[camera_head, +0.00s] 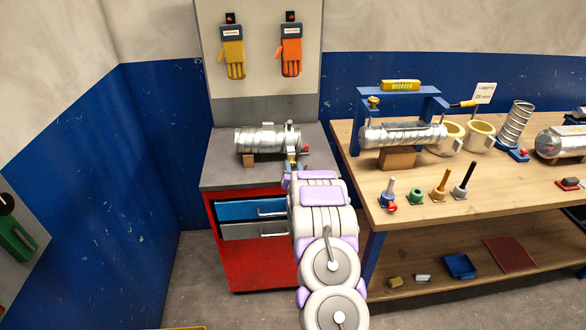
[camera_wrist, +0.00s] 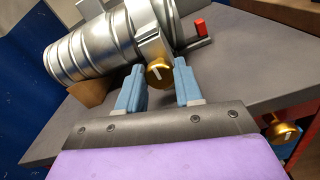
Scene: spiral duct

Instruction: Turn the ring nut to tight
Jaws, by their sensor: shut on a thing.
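A spiral metal duct (camera_head: 262,140) lies on the grey top of the red cabinet, and its ribbed body (camera_wrist: 95,48) fills the upper left of the wrist view. A gold round nut (camera_wrist: 159,73) with a white mark sits on a clamp band around the duct. My gripper (camera_wrist: 160,84) has its blue fingers on either side of this nut and is shut on it. In the head view my gripper (camera_head: 292,165) is at the duct's right end, and my arm hides part of the cabinet front.
A red tab (camera_wrist: 199,25) is beside the duct. Another gold knob (camera_wrist: 283,133) shows at lower right in the wrist view. A wooden workbench (camera_head: 425,205) with ducts and tools stands at right. Gloves (camera_head: 232,55) hang above the cabinet (camera_head: 240,262).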

